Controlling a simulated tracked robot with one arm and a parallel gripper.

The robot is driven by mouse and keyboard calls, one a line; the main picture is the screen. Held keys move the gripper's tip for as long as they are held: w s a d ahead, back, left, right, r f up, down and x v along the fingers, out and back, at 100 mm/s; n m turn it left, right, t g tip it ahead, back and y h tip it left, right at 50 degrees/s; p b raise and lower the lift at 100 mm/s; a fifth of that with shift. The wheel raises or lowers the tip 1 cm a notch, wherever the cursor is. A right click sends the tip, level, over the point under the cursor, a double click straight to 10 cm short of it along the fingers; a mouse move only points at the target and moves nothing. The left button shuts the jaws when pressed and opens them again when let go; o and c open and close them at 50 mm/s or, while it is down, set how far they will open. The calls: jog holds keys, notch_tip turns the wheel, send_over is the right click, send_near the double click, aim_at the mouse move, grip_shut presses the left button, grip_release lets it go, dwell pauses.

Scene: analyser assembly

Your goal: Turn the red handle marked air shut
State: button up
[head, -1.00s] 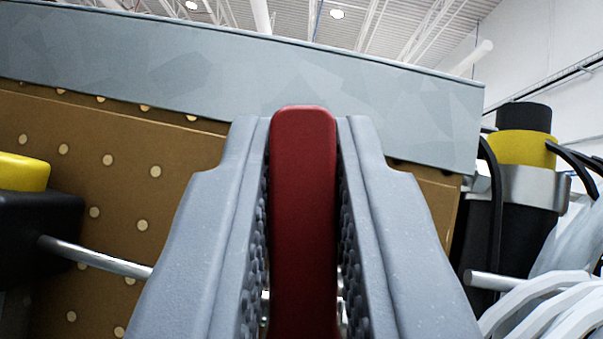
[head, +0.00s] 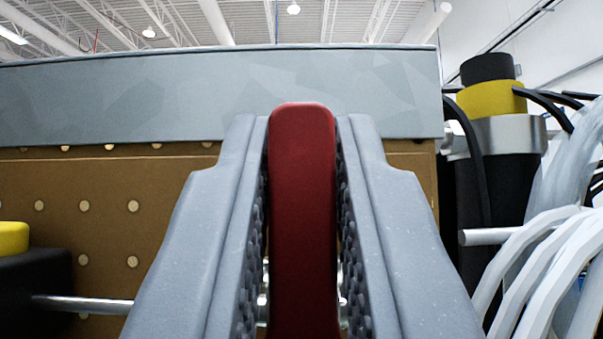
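The red handle (head: 302,200) stands upright in the middle of the head view, between the two grey fingers of my gripper (head: 302,135). The fingers lie close along both its sides, their studded inner faces against or very near it, and they look shut on it. Its lower end runs out of the picture. Bits of shiny metal show beside its lower part, between the fingers. No air marking can be read on the handle.
Behind is a brown perforated panel (head: 90,190) under a grey top rail (head: 200,95). A black and yellow part (head: 20,265) with a metal rod (head: 85,303) is at left. A black cylinder with a yellow band (head: 490,99) and white hoses (head: 550,270) crowd the right.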

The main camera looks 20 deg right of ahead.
jog(key=o, duration=0.4)
jog(key=shift+w+f, duration=0.1)
jog(key=shift+c, duration=0.2)
jog(key=b+v, duration=0.6)
jog(key=v, duration=0.7)
jog(key=shift+s+f, duration=0.25)
jog(key=shift+s, duration=0.05)
jog(key=shift+a, duration=0.1)
